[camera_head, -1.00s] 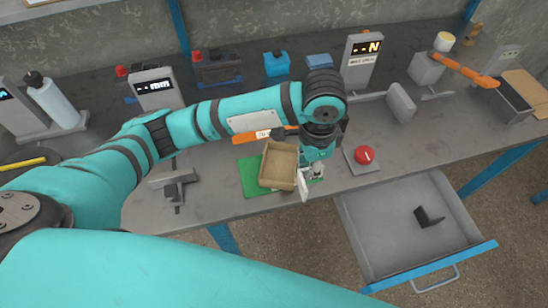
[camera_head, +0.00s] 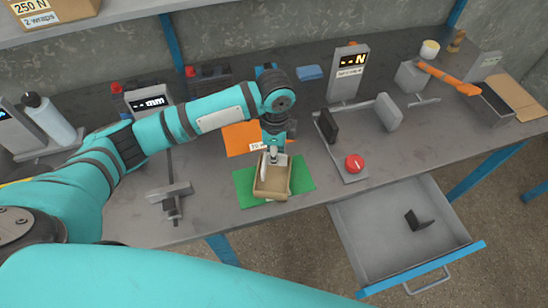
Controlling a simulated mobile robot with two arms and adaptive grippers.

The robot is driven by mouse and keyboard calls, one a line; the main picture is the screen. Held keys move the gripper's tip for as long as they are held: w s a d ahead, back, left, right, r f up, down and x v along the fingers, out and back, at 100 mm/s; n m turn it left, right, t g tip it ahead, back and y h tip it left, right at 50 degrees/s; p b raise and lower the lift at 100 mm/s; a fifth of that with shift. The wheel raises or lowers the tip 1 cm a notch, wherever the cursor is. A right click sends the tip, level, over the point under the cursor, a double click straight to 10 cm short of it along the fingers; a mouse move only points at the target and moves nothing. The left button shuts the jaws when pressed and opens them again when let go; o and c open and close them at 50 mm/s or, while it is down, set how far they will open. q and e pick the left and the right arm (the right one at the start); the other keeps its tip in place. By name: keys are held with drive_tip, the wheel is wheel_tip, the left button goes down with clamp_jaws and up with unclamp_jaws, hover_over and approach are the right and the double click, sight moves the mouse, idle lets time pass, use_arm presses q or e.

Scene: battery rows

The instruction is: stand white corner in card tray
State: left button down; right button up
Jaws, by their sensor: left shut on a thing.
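The card tray (camera_head: 271,196), an open brown box, sits on a green mat (camera_head: 301,176) near the table's front edge. My left gripper (camera_head: 272,156) points down at the tray's back part and is shut on the white corner (camera_head: 264,166). The white corner is small and pale, partly hidden by the fingers, and shows at the tray's back left inside. I cannot tell whether it touches the tray floor. My right gripper is not in view.
A grey fixture with a red button (camera_head: 354,163) stands right of the mat. An open drawer (camera_head: 376,238) juts out at the front, with a dark corner piece (camera_head: 416,221) in it. An orange sheet (camera_head: 240,138) lies behind the mat, and a grey clamp (camera_head: 172,198) lies left.

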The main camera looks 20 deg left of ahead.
use_arm(q)
drive_tip(key=shift+a+f, duration=0.1)
drive_tip(key=shift+a, duration=0.1)
drive_tip(key=shift+f+p, duration=0.3)
drive_tip(key=shift+f, duration=1.35)
drive_tip(key=c, duration=1.7)
unclamp_jaws()
drive_tip(key=shift+f, duration=0.15)
wheel_tip(320, 180, up, 12)
drive_tip(key=shift+r+b, duration=0.2)
drive_tip(key=shift+b, duration=0.4)
